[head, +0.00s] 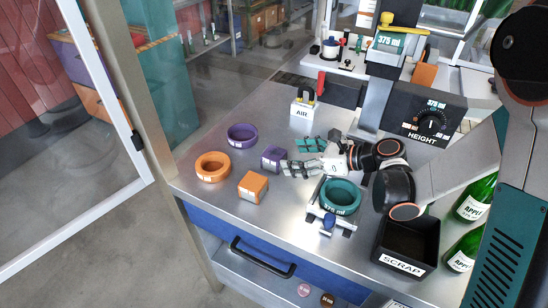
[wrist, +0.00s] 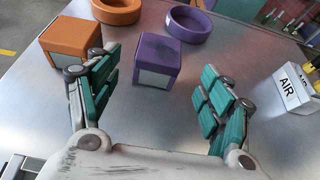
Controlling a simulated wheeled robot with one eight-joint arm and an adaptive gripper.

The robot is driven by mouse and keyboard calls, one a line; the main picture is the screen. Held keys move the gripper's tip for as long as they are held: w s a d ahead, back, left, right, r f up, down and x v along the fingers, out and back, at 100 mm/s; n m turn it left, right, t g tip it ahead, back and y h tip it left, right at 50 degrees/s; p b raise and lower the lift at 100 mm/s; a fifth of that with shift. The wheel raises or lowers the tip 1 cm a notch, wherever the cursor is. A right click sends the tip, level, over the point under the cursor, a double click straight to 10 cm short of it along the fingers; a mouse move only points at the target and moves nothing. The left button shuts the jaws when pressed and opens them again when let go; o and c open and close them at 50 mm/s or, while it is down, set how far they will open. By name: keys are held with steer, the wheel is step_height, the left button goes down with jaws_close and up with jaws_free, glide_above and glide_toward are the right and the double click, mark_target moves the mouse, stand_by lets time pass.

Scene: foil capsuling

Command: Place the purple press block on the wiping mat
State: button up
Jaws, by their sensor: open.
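The purple press block (head: 272,157) stands on the steel table, left of my gripper (head: 292,157) in the head view. In the wrist view the purple block (wrist: 157,61) is ahead of my gripper (wrist: 160,75), roughly centred between the two spread fingers. The fingers are open with teal pads, and nothing is held. The block appears to be just beyond the fingertips; I cannot tell how close. I cannot make out a wiping mat in either view.
An orange block (head: 253,187), an orange ring (head: 212,167) and a purple ring (head: 242,136) stand near the purple block. A teal ring (head: 341,196) sits in a fixture. The AIR box (head: 302,108) is behind; the black SCRAP bin (head: 408,245) is front right.

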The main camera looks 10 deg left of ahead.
mark_target(277, 154)
steer(key=shift+r+b+x, duration=0.15)
steer(key=shift+b+x, duration=0.4)
steer(key=shift+x, duration=1.4)
steer(key=shift+r+b+x, duration=0.15)
steer(key=shift+b+x, duration=0.35)
steer(key=shift+x, duration=1.45)
steer(key=shift+s+a+r, duration=0.1)
steer(key=c, duration=1.3)
steer(key=shift+r, duration=0.1)
step_height(277, 154, up, 19)
steer(key=p, duration=0.6)
steer(key=d+f+m+t+h, duration=0.2)
steer(key=d+f+m+h, duration=0.1)
steer(key=d, duration=0.6)
steer(key=w+d+f+m+t+h+b, duration=0.1)
steer(key=d+f+m+t+h, duration=0.1)
steer(key=d, duration=0.8)
steer(key=d+f+m+t+h+b, duration=0.1)
steer(key=d+f+m+t+h, duration=0.2)
steer(key=d, duration=0.7)
steer(key=m+t, duration=0.1)
steer(key=m, duration=0.1)
steer(key=shift+w+f+m+h, duration=0.3)
steer(key=shift+w+f+m, duration=0.05)
steer(key=shift+w+m, duration=0.05)
